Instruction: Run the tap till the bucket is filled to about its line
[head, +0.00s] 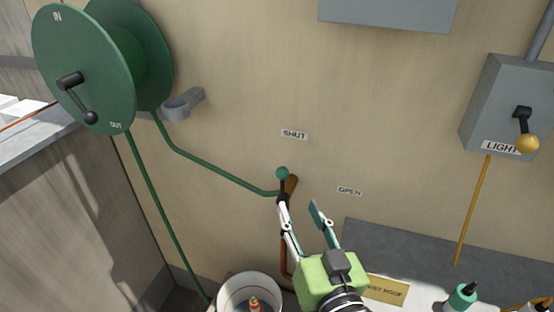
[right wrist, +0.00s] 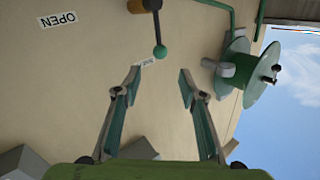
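The tap lever (head: 283,187) on the wall is black with a green ball end. It points up toward the SHUT label (head: 294,134); the OPEN label (head: 350,191) is to its right. The lever also shows in the right wrist view (right wrist: 157,30), its ball beyond the fingertips. My right gripper (head: 300,212) is open and empty, one finger overlapping the tap's base in the head view; I cannot tell whether it touches. The white bucket (head: 277,291) stands below, cut off by the frame, with a dark line inside and an orange-topped object. Its water level is unclear. My left gripper is out of view.
A green hose reel (head: 85,70) is at the upper left, its hose running to the tap. A grey LIGHT box (head: 505,105) with a yellow-knobbed lever is at the right. A green-capped bottle (head: 461,297) stands at the lower right, near a yellow sign (head: 388,291).

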